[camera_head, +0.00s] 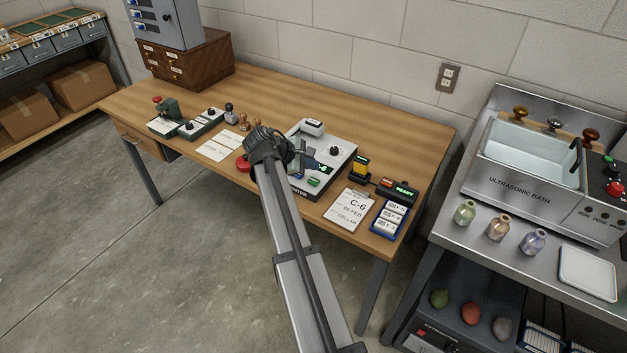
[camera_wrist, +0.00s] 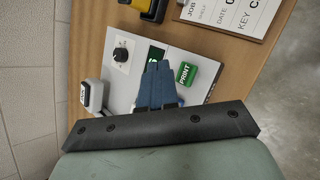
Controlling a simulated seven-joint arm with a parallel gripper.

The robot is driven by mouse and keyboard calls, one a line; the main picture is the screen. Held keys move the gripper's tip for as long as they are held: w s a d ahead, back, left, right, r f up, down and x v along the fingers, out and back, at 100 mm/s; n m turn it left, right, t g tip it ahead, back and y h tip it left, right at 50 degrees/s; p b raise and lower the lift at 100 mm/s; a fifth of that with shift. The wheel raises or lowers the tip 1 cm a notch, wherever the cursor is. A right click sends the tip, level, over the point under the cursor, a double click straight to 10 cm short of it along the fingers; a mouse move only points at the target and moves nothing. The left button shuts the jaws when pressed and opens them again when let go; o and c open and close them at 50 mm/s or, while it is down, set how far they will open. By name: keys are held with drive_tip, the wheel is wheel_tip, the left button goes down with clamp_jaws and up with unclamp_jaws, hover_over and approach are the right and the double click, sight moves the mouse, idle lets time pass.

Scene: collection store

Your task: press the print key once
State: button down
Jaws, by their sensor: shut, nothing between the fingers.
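The print key is a green key marked PRINT (camera_wrist: 187,74) on the pale label machine (camera_wrist: 207,66). In the head view the machine (camera_head: 340,150) stands on the wooden desk, and a green key (camera_head: 314,182) shows on its near side. My gripper (camera_wrist: 160,66) is shut and empty, its blue-grey fingers close together over the machine's top. In the wrist view the fingertips lie just left of the print key and partly cover the dark display with green characters. I cannot tell how high the tips are. In the head view my gripper (camera_head: 303,152) is partly hidden by my wrist.
A dial (camera_head: 335,151) sits on the machine. To the right are a yellow-black device (camera_head: 360,168), a box lit READY (camera_head: 402,189), a C-6 job card (camera_head: 349,209) and a blue-framed card holder (camera_head: 390,218). A red knob (camera_head: 243,163) is left of my wrist.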

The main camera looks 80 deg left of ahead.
sight(311, 182)
drive_tip(key=shift+f, duration=1.4)
drive_tip(key=shift+f, duration=0.15)
idle(1.0)
drive_tip(key=shift+f, duration=0.3)
